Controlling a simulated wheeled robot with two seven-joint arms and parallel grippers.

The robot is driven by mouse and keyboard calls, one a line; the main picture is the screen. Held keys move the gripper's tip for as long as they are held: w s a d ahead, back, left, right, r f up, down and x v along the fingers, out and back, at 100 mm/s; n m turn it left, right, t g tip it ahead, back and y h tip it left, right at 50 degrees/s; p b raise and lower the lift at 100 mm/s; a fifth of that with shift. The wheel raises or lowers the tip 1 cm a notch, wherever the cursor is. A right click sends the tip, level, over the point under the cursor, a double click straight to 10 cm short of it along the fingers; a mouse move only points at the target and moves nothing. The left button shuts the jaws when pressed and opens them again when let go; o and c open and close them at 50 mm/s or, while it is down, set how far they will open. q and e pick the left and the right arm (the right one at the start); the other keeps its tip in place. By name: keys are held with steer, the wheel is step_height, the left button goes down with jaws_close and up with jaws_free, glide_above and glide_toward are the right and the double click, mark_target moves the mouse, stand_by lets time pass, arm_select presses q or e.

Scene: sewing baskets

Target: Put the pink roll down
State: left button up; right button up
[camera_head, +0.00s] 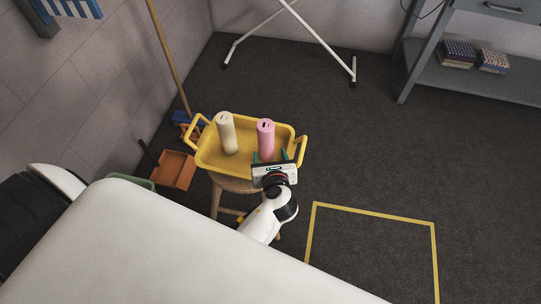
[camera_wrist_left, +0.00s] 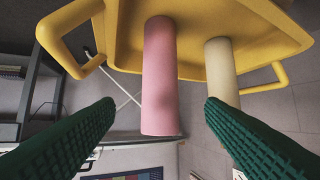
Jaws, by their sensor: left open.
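The pink roll (camera_head: 265,138) stands upright in the yellow basket (camera_head: 207,160), toward its right side. A cream roll (camera_head: 226,133) stands to its left in the same basket. My left gripper (camera_head: 269,158) is at the near right edge of the basket, close to the pink roll. In the left wrist view the pink roll (camera_wrist_left: 159,80) shows between the two green fingers, with space on both sides. The fingers are open and hold nothing. The cream roll (camera_wrist_left: 222,70) is behind the right finger's tip. My right gripper is not in view.
The basket rests on a wooden stool (camera_head: 233,184). An orange dustpan (camera_head: 173,169) and a broom (camera_head: 168,55) are to its left by the wall. A grey shelf (camera_head: 470,80) stands at the far right. The floor inside the yellow outline (camera_head: 372,217) is clear.

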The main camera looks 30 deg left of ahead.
arm_select(q)
steer(key=s+f+n+g+h, duration=0.7)
steer(key=s+f+n, duration=1.4)
steer(key=n, duration=0.6)
step_height(320, 180, down, 2)
steer(key=shift+s+f+g, duration=0.1)
steer(key=shift+s+g, duration=0.3)
steer(key=shift+g, duration=0.3)
